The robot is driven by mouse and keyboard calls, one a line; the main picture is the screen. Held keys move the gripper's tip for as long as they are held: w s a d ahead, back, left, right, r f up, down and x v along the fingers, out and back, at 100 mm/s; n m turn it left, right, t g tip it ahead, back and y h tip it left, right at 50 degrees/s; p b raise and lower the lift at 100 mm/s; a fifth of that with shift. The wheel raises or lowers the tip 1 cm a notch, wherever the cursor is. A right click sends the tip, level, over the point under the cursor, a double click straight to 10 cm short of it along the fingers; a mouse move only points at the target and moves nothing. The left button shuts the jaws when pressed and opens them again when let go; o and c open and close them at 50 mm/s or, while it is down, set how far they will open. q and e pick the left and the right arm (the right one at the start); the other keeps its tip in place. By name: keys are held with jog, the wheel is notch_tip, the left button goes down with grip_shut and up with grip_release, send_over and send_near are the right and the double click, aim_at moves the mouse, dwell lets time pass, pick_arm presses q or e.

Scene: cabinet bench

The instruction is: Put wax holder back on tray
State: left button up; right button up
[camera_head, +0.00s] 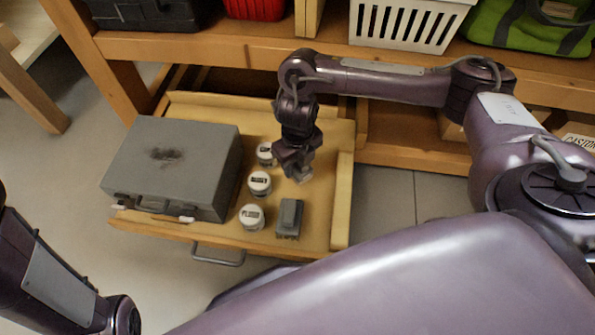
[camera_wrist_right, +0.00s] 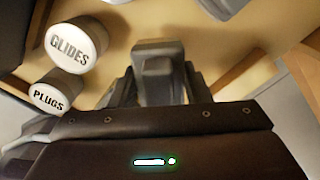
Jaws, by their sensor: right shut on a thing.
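My right gripper (camera_head: 299,174) is above the pulled-out wooden tray (camera_head: 342,185), beside the row of white jars. In the right wrist view, the fingers (camera_wrist_right: 160,88) are shut on a small grey block (camera_wrist_right: 156,60), which seems to be the wax holder. In the head view the wax holder is mostly hidden by the gripper. I cannot tell whether it touches the tray floor. My left arm shows at the lower left, with its gripper out of view.
On the tray stand a large grey case (camera_head: 175,160), white jars (camera_head: 260,184) and another grey block (camera_head: 289,218) near the front edge. Bare tray floor lies right of the jars. A white basket (camera_head: 405,25) and a green bag (camera_head: 530,28) sit on the shelf behind.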

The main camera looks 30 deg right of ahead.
aim_at(297, 172)
jog(key=shift+f+b, duration=0.35)
jog(key=shift+f, duration=0.2)
notch_tip(297, 172, down, 3)
jog(key=b, duration=0.2)
jog(key=shift+b, duration=0.3)
jog(key=shift+r, duration=0.2)
jog(key=shift+f, duration=0.15)
jog(key=o, duration=0.9)
